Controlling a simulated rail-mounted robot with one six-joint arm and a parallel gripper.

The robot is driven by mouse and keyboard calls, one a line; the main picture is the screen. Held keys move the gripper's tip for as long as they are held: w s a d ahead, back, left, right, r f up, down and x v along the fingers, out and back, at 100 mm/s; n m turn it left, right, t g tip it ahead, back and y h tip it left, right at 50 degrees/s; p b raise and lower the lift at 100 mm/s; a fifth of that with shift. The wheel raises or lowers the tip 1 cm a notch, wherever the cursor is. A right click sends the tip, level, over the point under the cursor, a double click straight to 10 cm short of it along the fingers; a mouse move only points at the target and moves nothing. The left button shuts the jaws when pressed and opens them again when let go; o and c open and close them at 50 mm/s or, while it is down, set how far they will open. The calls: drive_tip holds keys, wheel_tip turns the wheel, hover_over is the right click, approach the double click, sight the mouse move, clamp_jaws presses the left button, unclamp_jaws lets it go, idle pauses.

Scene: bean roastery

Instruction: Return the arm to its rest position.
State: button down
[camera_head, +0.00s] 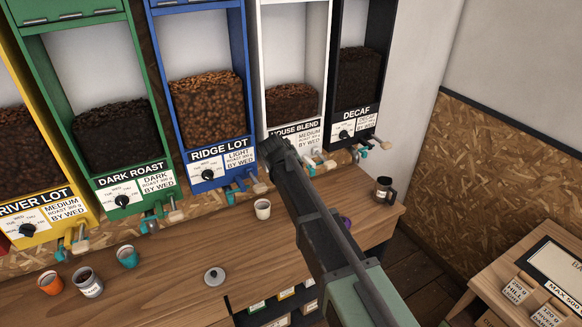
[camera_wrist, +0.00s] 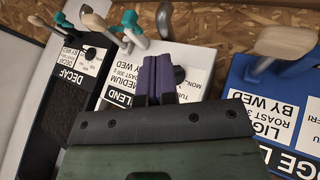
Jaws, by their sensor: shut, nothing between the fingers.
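My gripper (camera_head: 276,150) is at the end of my raised arm, in front of the white House Blend dispenser (camera_head: 293,103). In the wrist view my gripper's purple fingers (camera_wrist: 157,78) are together with nothing between them. They overlap the House Blend label (camera_wrist: 145,72) in that view; I cannot tell whether they touch it. My arm hides part of the counter and part of the House Blend front.
Blue Ridge Lot (camera_head: 219,152) and black Decaf (camera_head: 356,115) dispensers flank House Blend. Handles stick out below them. The wooden counter (camera_head: 170,265) bears a white cup (camera_head: 263,209), a dark mug (camera_head: 385,189) and several cups at left. A side table (camera_head: 490,270) stands right.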

drive_tip(key=s+d+f+m+g+y+b, duration=0.1)
drive_tip(key=s+d+f+b, duration=0.4)
drive_tip(key=s, duration=0.5)
drive_tip(key=s+d+f+m+g+b, duration=0.2)
drive_tip(key=s+d+f+g+b, duration=0.1)
drive_tip(key=s+d+f+b, duration=0.3)
drive_tip(key=s+d+f+m+g+y+b, duration=0.1)
drive_tip(key=s+d+f+g+b, duration=0.2)
drive_tip(key=s+d+f, duration=0.6)
drive_tip(key=s+d+b, duration=0.1)
drive_tip(key=s+b, duration=0.1)
drive_tip(key=s, duration=0.3)
drive_tip(key=shift+d+m+y, duration=0.15)
drive_tip(key=shift+m+y, duration=0.15)
drive_tip(key=shift+m, duration=0.1)
